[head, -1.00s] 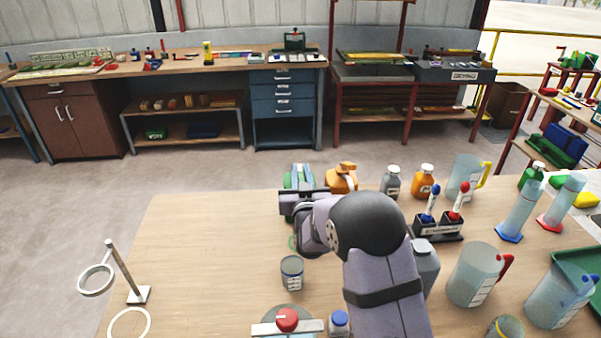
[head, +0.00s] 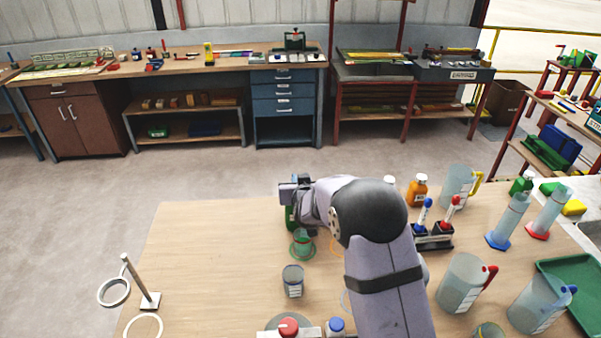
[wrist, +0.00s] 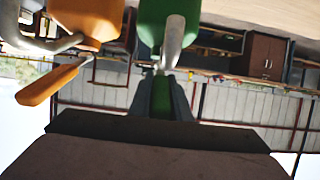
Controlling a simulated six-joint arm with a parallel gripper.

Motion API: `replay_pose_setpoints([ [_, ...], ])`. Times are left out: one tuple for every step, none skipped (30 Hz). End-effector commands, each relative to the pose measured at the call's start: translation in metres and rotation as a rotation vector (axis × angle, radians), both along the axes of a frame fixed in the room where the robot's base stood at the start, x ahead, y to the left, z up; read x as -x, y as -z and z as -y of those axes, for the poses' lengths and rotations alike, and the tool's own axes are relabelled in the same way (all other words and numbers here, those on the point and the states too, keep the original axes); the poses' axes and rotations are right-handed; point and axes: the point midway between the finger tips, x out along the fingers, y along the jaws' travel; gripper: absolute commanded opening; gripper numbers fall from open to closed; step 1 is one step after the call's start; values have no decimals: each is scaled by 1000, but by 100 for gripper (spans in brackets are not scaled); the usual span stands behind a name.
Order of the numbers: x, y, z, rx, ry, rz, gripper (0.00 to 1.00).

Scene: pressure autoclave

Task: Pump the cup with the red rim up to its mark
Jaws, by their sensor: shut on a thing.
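My gripper (head: 290,192) is at the back of the table, by the green pump (head: 290,218), which is mostly hidden behind the arm in the head view. In the wrist view the green pump (wrist: 165,18) has a grey spout, and my gripper (wrist: 162,100) is shut on its green lever (wrist: 160,103). A small cup (head: 303,241) with a reddish rim stands inside a green ring on the table, just in front of the pump. Its mark and fill level are too small to read.
A second cup (head: 293,281) stands nearer. An orange pump (wrist: 90,18) is beside the green one. A red-knobbed device (head: 288,327), a ring stand (head: 150,300), bottles (head: 417,191), a marker holder (head: 433,237) and jugs (head: 462,283) stand around. The left of the table is mostly clear.

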Motion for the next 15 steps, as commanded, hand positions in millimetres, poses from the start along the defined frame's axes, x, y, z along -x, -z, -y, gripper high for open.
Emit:
replay_pose_setpoints([
  [-1, -3, 1, -1, 2, -10, 0],
  [-1, -3, 1, -1, 1, -14, 0],
  [-1, -2, 1, -1, 1, -18, 0],
  [-1, -2, 1, -1, 0, -19, 0],
  [-1, -2, 1, -1, 0, -20, 0],
  [-1, -1, 0, -1, 0, -20, 0],
  [-1, -1, 0, -1, 0, -20, 0],
  [-1, -1, 0, -1, 0, -19, 0],
  [-1, -1, 0, -1, 0, -19, 0],
  [-1, -1, 0, -2, 1, -19, 0],
  [-1, -1, 0, -2, 1, -19, 0],
  [-1, -1, 0, -2, 1, -19, 0],
  [-1, -1, 0, -2, 1, -19, 24],
  [-1, -1, 0, -2, 1, -19, 31],
  [-1, -1, 0, -2, 1, -19, 36],
])
